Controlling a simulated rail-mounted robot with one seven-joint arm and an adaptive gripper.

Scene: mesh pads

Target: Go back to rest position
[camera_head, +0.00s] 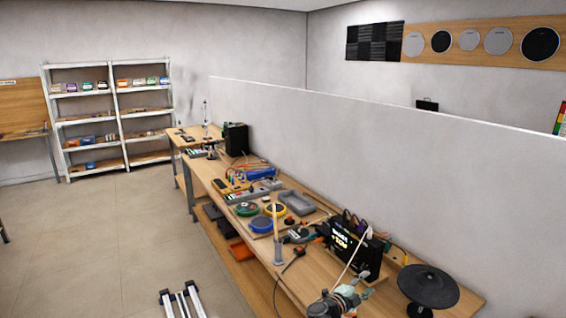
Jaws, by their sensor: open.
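I cannot make out my gripper in the head view, and nothing in it shows clearly as my arm. The long wooden workbench (462,301) runs from the lower right toward the back left. More round pads, grey (413,44) and black (540,44), hang on a wooden board high on the right wall. A grey and teal device (340,302) sits at the bench's near edge, partly cut off by the frame.
The bench holds a black unit with a lit display (347,241), green (247,209) and blue (260,225) spools, a grey tray (296,202) and cables. A white partition (400,160) runs behind it. White shelves (105,120) stand at the back left. Much floor (100,235) at left is clear.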

